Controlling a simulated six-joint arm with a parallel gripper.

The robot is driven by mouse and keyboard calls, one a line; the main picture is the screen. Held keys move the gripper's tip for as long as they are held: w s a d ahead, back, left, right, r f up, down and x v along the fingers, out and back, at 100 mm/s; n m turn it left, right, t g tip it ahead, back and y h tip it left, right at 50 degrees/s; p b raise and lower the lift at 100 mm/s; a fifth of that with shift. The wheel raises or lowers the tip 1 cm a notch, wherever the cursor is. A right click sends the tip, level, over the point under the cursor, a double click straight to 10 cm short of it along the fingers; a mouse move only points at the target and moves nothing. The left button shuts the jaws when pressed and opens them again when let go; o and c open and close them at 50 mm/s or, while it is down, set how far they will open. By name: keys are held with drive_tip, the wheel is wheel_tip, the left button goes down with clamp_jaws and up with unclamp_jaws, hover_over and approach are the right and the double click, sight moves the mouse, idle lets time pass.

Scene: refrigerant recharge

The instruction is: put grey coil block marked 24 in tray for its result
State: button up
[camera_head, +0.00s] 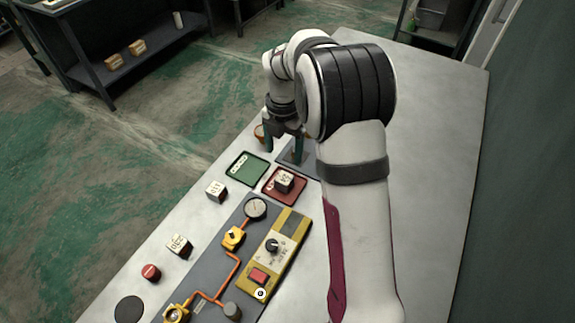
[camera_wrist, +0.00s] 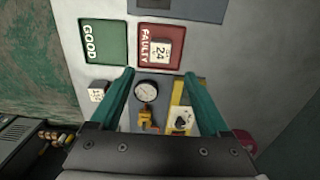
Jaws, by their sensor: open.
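The block marked 24 (camera_head: 284,181) is a pale cube. It sits in the red tray (camera_head: 270,195), and the wrist view shows this tray labelled FAULTY (camera_wrist: 147,33) with the block (camera_wrist: 162,50) towards its lower right part. The green tray (camera_head: 240,172) is empty; it reads GOOD in the wrist view (camera_wrist: 103,42). My gripper (camera_head: 283,144) is open and empty, above the table beyond the red tray in the head view. Its two green fingers (camera_wrist: 158,75) are spread apart in the wrist view, and nothing is between them.
Two other pale blocks stand left of the panel, one near the green tray (camera_head: 216,190) and one nearer (camera_head: 178,245). The panel carries a gauge (camera_head: 256,207), yellow valve (camera_head: 233,238), orange pipes and a yellow control box (camera_head: 290,225). A red round piece (camera_head: 151,272) lies at left.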

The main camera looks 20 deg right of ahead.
drive_tip(key=s+a+r+m, duration=0.3)
drive_tip(key=s+r+m, duration=0.6)
drive_tip(key=s+m, duration=0.35)
drive_tip(key=s+a+m+y, duration=0.1)
drive_tip(key=s+a+m, duration=0.2)
drive_tip(key=s+m, duration=1.6)
drive_tip(key=shift+f+m+y, duration=0.15)
drive_tip(key=shift+m+y, duration=0.25)
drive_tip(key=shift+m, duration=0.15)
